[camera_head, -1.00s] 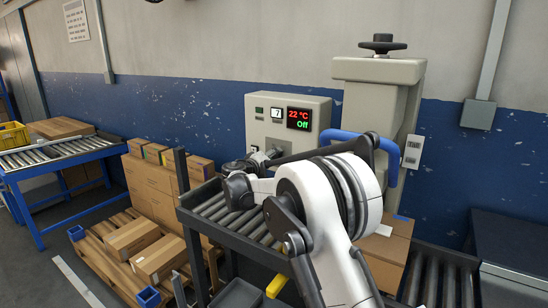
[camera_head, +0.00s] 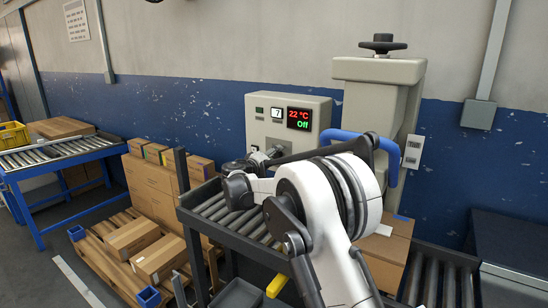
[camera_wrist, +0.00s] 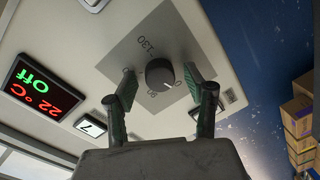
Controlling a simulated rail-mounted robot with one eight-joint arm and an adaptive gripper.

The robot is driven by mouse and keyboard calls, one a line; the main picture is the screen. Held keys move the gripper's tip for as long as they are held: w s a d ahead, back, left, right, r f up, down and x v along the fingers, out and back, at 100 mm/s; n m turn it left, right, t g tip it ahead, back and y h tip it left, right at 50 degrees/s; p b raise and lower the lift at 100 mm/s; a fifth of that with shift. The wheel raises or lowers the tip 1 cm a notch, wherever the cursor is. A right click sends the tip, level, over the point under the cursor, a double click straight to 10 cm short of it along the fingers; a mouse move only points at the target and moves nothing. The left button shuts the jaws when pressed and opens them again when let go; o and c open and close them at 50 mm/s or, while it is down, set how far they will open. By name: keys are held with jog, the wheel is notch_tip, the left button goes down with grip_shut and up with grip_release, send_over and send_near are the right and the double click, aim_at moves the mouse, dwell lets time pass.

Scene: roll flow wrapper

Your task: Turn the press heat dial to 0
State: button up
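The press heat dial (camera_wrist: 159,74) is a round black knob on a grey square plate in the wrist view. Its white pointer mark lies at the lower right of the knob, close to the 0 label. A 130 label stands at the upper left. My gripper (camera_wrist: 161,77) is open, with one finger on each side of the knob. Gaps show between the fingers and the knob. In the head view my gripper (camera_head: 262,160) is in front of the control box (camera_head: 265,104), and the dial is mostly hidden behind it.
The lit display (camera_head: 299,118) reads 22 °C and Off. A small white display (camera_head: 276,113) beside it shows 7. A blue curved handle (camera_head: 392,165) is on the press at the right. A roller conveyor (camera_head: 225,212) runs below my arm.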

jog(key=v, duration=1.2)
